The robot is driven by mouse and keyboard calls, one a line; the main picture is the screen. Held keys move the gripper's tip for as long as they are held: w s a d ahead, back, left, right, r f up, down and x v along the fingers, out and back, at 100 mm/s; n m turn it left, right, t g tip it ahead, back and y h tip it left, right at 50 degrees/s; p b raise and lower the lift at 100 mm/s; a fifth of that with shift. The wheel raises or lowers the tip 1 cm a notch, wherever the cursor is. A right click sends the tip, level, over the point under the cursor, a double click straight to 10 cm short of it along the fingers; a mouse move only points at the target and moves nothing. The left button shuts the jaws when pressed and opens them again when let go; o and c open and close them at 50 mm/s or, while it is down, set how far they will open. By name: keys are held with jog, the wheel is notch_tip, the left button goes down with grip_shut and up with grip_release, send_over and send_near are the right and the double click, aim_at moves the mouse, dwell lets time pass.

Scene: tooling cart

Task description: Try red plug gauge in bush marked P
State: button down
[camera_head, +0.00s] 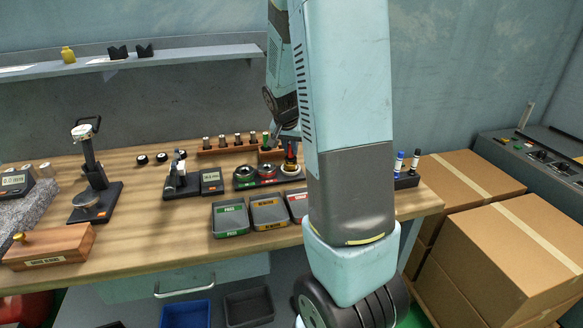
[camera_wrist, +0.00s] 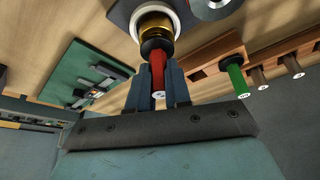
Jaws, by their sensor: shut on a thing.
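The red plug gauge (camera_wrist: 157,72) is upright between the fingers of my gripper (camera_wrist: 158,78) in the wrist view, its red handle clasped below a black collar. A gold-coloured section lies beyond the collar, at a pale ring on a dark block (camera_wrist: 122,12). I cannot tell whether the plug is inside the ring or just over it. In the head view the red plug gauge (camera_head: 290,152) stands at the rightmost bush (camera_head: 291,170) of a row of three. My gripper is largely hidden there behind my arm. No P mark is readable.
A wooden rack (camera_head: 212,151) with several brown-handled gauges and a green gauge (camera_wrist: 233,76) stands close behind. Green, yellow and red-labelled trays (camera_head: 230,219) lie in front. A small gauge stand (camera_head: 180,182) is to the left. Cardboard boxes (camera_head: 510,260) fill the right side.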

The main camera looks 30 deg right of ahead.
jog(key=shift+r, duration=1.3)
jog(key=shift+r, duration=2.45)
